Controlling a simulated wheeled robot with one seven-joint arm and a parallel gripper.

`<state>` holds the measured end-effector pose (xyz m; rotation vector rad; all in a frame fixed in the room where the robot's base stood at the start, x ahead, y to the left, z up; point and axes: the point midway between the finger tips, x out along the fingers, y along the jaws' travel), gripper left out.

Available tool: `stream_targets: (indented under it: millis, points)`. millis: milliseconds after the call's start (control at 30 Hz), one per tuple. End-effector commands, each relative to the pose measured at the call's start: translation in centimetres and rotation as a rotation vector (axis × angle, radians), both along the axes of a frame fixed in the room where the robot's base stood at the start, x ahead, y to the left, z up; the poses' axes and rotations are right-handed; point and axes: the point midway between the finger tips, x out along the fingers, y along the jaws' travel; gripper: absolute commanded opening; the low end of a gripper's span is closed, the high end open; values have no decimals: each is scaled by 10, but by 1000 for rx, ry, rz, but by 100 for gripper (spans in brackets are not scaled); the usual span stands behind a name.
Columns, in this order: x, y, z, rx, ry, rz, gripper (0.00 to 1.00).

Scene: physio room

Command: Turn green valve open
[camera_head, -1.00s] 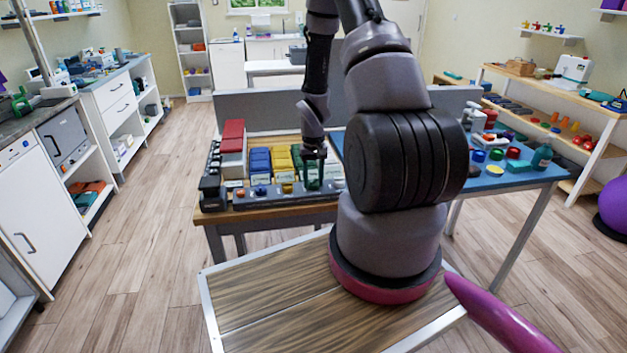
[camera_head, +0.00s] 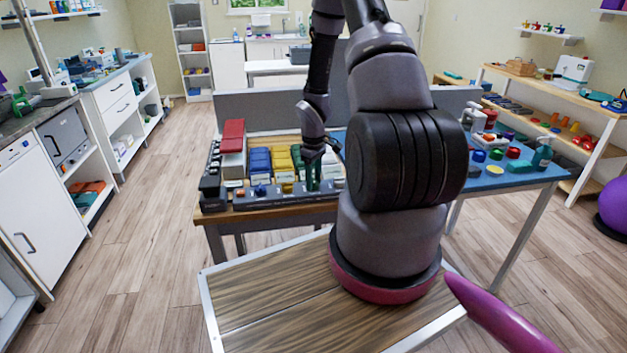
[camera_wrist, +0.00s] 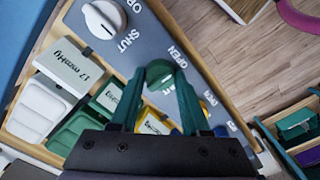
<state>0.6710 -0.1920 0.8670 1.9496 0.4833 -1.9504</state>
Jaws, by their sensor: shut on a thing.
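My gripper (camera_wrist: 158,85) has its two green fingers closed around the green valve (camera_wrist: 160,70) in the wrist view. The valve is a round green knob on a grey panel (camera_wrist: 205,75). The word OPEN is printed beside it, and another label is partly covered by the fingers. Which way the valve points is hard to tell. In the head view my gripper (camera_head: 313,178) points down at the front strip of the bench unit and hides the valve.
A white knob (camera_wrist: 103,18) marked SHUT sits on the same panel. Blue blocks (camera_head: 259,160), yellow blocks (camera_head: 281,158) and a red-topped block (camera_head: 233,135) stand behind the strip. A blue tabletop (camera_head: 515,178) with small coloured items lies to the right.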

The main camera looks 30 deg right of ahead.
Motion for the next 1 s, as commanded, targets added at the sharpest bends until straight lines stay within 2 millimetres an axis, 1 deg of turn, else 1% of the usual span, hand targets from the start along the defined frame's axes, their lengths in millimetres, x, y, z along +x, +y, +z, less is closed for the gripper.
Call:
stream_targets:
  millis: [200,567,600,667,700,1000]
  points:
    - [0,0,0,-1,0,31,0]
    - [0,0,0,0,-1,36,0]
    - [0,0,0,0,-1,36,50]
    - [0,0,0,0,-1,36,73]
    - [0,0,0,0,-1,36,76]
    - [0,0,1,0,-1,35,76]
